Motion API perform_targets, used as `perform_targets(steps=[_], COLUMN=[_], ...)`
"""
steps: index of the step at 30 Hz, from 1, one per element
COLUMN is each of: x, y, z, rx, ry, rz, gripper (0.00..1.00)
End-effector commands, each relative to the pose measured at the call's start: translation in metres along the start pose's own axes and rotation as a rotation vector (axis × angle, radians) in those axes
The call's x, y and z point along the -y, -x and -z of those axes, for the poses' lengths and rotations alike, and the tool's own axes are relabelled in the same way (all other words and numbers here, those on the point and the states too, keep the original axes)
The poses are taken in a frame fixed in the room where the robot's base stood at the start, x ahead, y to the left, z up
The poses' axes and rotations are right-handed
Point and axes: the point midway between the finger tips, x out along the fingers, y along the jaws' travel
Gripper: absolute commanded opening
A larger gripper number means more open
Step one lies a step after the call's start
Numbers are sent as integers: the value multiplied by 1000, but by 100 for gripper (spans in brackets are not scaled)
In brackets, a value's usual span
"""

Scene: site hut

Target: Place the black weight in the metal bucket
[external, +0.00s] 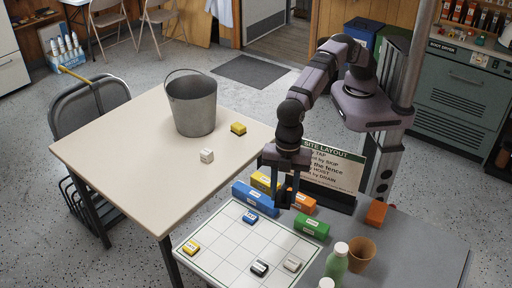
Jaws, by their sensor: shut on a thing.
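The grey metal bucket (192,108) stands upright on the beige table, its wire handle raised. My gripper (285,201) points down over the far edge of the white grid board, right of the bucket and well apart from it. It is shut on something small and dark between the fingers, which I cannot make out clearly. A black block with a pale label (259,268) lies on the front part of the board. I cannot tell whether this or the held thing is the black weight.
The beige table (120,150) also bears a white block (207,156) and a yellow block (238,129). The grid board (222,236) holds several small blocks. Orange and green blocks, a sign (333,165), a brown cup (361,254) and a green bottle (336,264) stand nearby.

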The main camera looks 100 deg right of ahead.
Motion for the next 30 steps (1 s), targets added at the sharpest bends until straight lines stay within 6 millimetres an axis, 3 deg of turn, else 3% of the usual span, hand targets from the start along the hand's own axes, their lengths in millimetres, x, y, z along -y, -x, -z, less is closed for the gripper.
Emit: perform_targets(steps=[1, 3, 8, 14, 21, 30], x=[-26, -58, -127, -207, -289, -367], y=[12, 20, 37, 61, 90, 128], z=[-5, -14, -42, -90, -165, -278], rx=[-2, -3, -2, -3, -3, -2], ry=[-47, -103, -231, -389, -577, -809], rz=[-6, -13, -29, -49, -72, -101], gripper=[0, 0, 0, 0, 0, 0])
